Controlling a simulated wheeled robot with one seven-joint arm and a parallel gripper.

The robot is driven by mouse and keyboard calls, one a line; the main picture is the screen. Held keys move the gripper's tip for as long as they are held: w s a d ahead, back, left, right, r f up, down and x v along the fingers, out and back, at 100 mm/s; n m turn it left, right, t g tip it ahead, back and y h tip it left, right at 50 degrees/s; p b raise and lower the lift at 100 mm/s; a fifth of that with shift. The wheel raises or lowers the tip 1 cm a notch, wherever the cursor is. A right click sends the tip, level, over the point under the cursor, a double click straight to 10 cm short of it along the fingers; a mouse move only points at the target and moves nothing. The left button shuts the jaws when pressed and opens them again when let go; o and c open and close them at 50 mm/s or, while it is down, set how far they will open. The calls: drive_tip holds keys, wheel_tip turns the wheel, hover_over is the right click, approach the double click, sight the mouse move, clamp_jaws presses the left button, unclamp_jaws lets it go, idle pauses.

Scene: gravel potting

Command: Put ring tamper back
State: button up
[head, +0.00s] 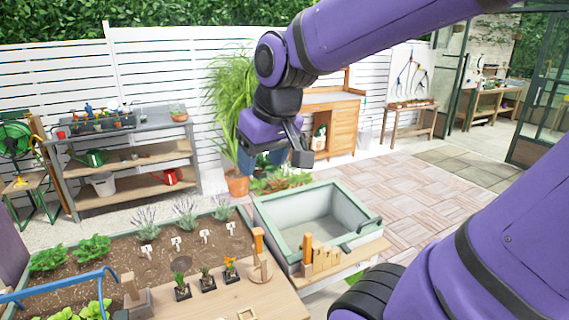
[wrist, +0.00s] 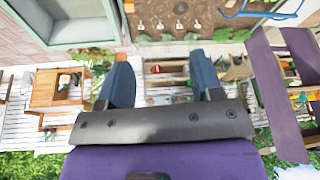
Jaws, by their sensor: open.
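A wooden tool with an upright orange-brown handle and a round, ring-like base, which looks like the ring tamper (head: 259,272), stands on the light wooden bench (head: 210,301) in the head view. A wooden holder (head: 326,259) sits on the ledge right of it, with another orange-brown handle (head: 307,248) upright at its left end. My gripper (head: 278,155) is raised in the air, above and behind the sink, well apart from the tamper. In the wrist view its two blue fingers (wrist: 163,82) are spread with nothing between them. The tamper does not show clearly in the wrist view.
A green-rimmed sink or trough (head: 268,225) lies behind the holder. Several small potted plants (head: 206,281) stand left of the tamper. A wooden block tool (head: 136,297) and a blue curved handle (head: 60,285) are at the left. A planting bed (head: 115,258) lies behind.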

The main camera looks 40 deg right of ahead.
drive_tip(key=s+a+r+t, duration=0.1)
drive_tip(key=s, duration=0.6)
drive_tip(key=shift+s+a+r+n, duration=0.3)
drive_tip(key=shift+r, duration=0.1)
idle(0.6)
